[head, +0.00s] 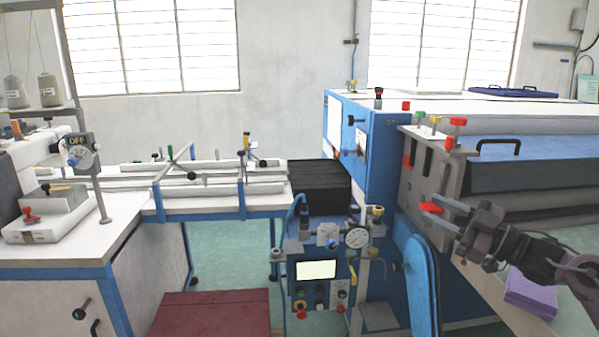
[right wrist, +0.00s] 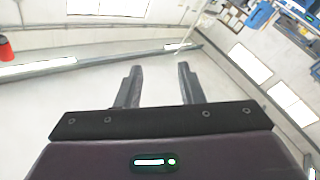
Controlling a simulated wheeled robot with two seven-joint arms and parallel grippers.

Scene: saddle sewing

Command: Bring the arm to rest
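My right gripper (head: 447,213) is at the right of the head view, in front of the grey side plate of the blue and white machine (head: 375,150). Its dark arm comes in from the right edge. A red lever (head: 430,208) on the side plate shows right by the fingertips; I cannot tell whether they touch. In the right wrist view the two fingers of this gripper (right wrist: 158,85) stand apart with nothing between them, over a pale floor. My left gripper and arm are not in view.
A control panel with a lit screen (head: 316,269) and gauges stands at centre. A white table (head: 120,235) with a sewing machine is at left. A dark red block (head: 212,313) is at the bottom, and a purple stack (head: 531,292) lies below my right arm.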

